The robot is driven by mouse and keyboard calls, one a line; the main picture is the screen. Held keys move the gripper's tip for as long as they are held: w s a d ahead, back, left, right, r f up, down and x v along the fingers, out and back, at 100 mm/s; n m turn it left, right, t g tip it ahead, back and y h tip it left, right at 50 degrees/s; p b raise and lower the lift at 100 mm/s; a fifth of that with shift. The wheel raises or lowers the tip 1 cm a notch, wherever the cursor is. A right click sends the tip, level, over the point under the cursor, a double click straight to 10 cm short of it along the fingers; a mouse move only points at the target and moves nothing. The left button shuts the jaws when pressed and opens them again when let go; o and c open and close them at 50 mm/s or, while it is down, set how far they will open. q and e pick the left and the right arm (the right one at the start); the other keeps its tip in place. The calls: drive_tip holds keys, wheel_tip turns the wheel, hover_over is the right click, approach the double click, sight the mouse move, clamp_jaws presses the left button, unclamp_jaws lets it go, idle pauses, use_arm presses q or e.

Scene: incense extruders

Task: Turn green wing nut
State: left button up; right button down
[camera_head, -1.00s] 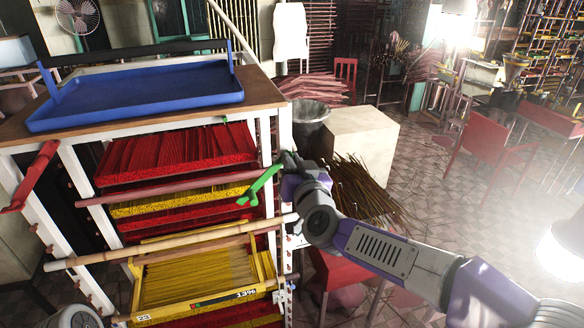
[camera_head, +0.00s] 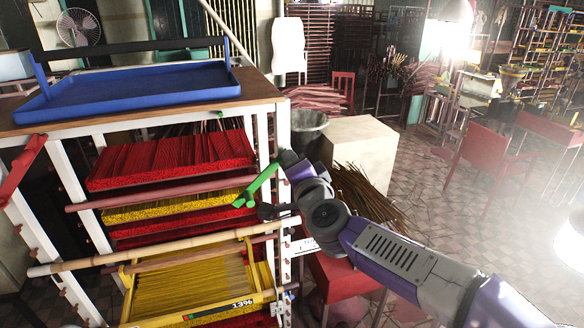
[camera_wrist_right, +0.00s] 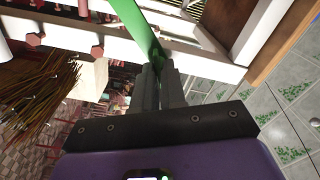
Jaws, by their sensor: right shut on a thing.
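The green wing nut (camera_head: 260,186) shows as a long green bar in front of the right post of the white rack (camera_head: 283,133). It slants from upper right to lower left. My right gripper (camera_head: 284,163) is at its upper right end. In the right wrist view the dark fingers of the right gripper (camera_wrist_right: 160,86) are shut on the end of the green wing nut (camera_wrist_right: 136,25), which runs up out of the picture. How it joins the rack is hidden. My left gripper is not in view.
The rack bears a blue tray (camera_head: 130,93) on top and red and yellow incense trays below. A red bar (camera_head: 20,170) is on its left post. A bamboo pole (camera_head: 150,248) crosses the front. A pale block (camera_head: 362,140) and incense bundles stand behind my right arm.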

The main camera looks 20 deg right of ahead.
drive_tip(key=shift+f+m+b, duration=0.1)
drive_tip(key=shift+m+b, duration=0.6)
drive_tip(key=shift+m, duration=1.2)
drive_tip(key=c, duration=1.2)
unclamp_jaws()
drive_tip(key=s, duration=0.7)
drive_tip(key=shift+s+d, duration=0.15)
drive_tip(key=shift+s, duration=0.15)
